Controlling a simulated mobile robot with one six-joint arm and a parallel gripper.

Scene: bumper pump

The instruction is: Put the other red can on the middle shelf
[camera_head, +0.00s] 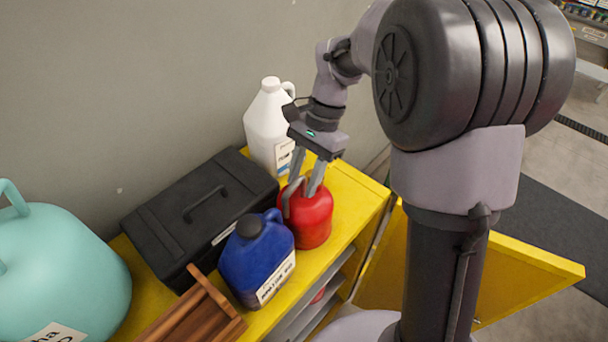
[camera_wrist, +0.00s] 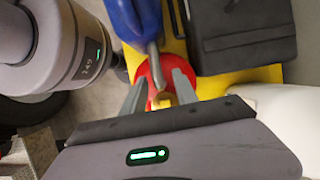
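A red can (camera_head: 309,222) stands upright on the yellow cabinet top (camera_head: 357,206), near its right end. It also shows in the wrist view (camera_wrist: 143,73). My gripper (camera_head: 303,197) points down over this can, its fingers apart on either side of the can's top. In the wrist view my gripper (camera_wrist: 160,98) has a small yellow part of the can between its fingers; I cannot tell whether they touch it. A small patch of red (camera_head: 319,295) shows inside the cabinet on a grey shelf (camera_head: 296,322); most of it is hidden.
A blue jug (camera_head: 255,262) stands close to the red can. A black toolbox (camera_head: 190,215) and a white jug (camera_head: 266,128) are behind. A wooden crate (camera_head: 190,318) and a teal container (camera_head: 60,270) are at left. A yellow door (camera_head: 520,270) hangs open at right.

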